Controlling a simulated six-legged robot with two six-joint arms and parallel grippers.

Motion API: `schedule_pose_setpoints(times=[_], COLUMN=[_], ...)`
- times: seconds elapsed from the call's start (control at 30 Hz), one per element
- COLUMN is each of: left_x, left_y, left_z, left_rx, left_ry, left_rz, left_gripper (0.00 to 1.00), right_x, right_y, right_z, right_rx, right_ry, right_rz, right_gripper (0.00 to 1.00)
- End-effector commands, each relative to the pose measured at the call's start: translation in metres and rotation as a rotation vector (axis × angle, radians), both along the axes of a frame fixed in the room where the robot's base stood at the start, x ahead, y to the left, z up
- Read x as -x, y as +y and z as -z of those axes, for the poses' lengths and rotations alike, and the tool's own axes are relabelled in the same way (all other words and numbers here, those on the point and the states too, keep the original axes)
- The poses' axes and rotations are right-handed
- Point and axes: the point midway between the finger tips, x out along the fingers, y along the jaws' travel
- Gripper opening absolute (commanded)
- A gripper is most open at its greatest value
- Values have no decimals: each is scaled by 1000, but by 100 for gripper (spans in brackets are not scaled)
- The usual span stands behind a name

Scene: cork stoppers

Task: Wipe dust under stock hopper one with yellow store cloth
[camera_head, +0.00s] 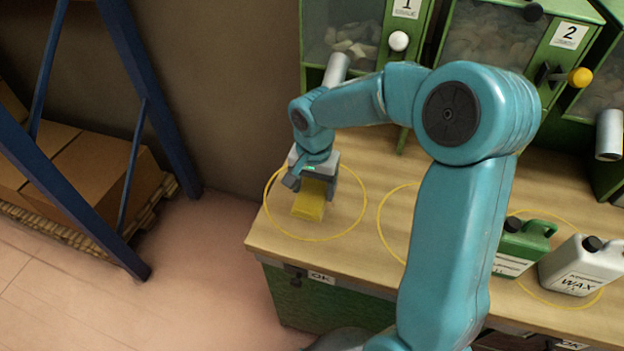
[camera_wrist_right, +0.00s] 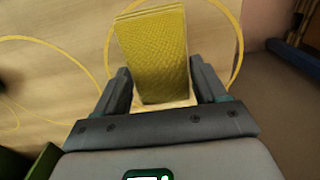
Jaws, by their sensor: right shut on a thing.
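The yellow cloth (camera_head: 310,203) is a folded pad over the bench top inside the leftmost yellow ring (camera_head: 347,233). My right gripper (camera_head: 313,187) is shut on it from above. In the right wrist view the cloth (camera_wrist_right: 152,50) sits between the two fingers of the gripper (camera_wrist_right: 158,92). I cannot tell whether the cloth touches the wood. Stock hopper one (camera_head: 343,35) is the green-framed bin with the label "1" and a white knob, behind the gripper. No dust shows clearly. My left gripper is not in view.
Hopper two (camera_head: 500,40) with a yellow knob stands to the right. A green jug (camera_head: 520,245) and a white WAX jug (camera_head: 580,265) stand on the bench at right. A blue rack (camera_head: 135,100) with cartons (camera_head: 80,165) stands at left, beyond the bench's left edge.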

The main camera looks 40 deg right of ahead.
Motion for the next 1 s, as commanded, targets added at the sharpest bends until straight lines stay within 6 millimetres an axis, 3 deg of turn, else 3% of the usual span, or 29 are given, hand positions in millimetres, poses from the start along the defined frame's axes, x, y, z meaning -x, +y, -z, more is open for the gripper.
schedule_pose_setpoints(times=[0.57, 1.0], left_x=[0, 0], left_y=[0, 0], left_z=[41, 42], left_rx=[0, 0], left_ry=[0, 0], left_rz=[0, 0], left_gripper=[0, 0], right_x=[1, -2], right_y=[3, 1], right_z=[56, 59], right_rx=[0, 0], right_ry=[0, 1], right_rz=[0, 0], right_gripper=[47, 47])
